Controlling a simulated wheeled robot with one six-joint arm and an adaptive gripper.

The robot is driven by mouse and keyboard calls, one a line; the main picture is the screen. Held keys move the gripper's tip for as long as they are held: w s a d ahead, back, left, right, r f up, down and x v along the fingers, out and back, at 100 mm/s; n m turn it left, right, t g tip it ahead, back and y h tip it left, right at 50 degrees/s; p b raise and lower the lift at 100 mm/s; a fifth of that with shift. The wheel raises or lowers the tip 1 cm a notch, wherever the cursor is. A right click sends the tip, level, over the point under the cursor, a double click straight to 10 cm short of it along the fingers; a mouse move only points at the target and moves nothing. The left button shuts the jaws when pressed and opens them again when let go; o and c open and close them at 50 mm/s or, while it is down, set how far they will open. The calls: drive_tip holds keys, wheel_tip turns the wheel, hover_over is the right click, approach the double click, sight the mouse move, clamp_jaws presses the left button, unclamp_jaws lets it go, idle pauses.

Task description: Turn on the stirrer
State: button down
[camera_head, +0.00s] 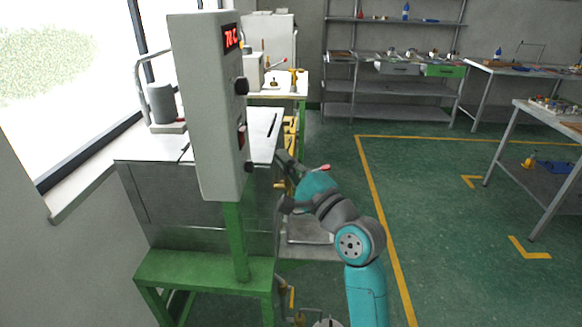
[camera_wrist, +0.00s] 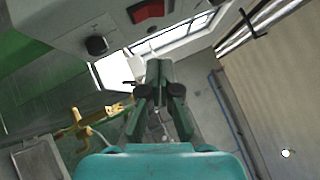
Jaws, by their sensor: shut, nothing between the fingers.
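A grey control box (camera_head: 205,110) stands upright on a green post in the head view. Its narrow right face has an upper black knob (camera_head: 241,87), a red switch (camera_head: 242,138) and a lower black knob (camera_head: 248,167). In the wrist view, the red switch (camera_wrist: 149,11) is at the top edge and a black knob (camera_wrist: 96,45) is to its left. My gripper (camera_wrist: 158,66) is shut and empty, below the switch and right of the knob in that picture, touching neither. In the head view my gripper (camera_head: 280,156) is just right of the lower knob. I cannot tell which control is the stirrer's.
A red display (camera_head: 231,38) on the box reads about 70 C. A metal tank (camera_head: 190,190) on a green stand (camera_head: 205,270) is behind and below the box. A bench (camera_head: 300,84) stands beyond my gripper. Open green floor (camera_head: 480,265) lies to the right.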

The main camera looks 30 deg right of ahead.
sight(243, 137)
drive_tip(key=w+a+r, duration=0.3)
drive_tip(key=w+a, duration=0.1)
drive_tip(key=w, duration=0.2)
drive_tip(key=shift+w, duration=0.3)
drive_tip(key=shift+a, duration=0.1)
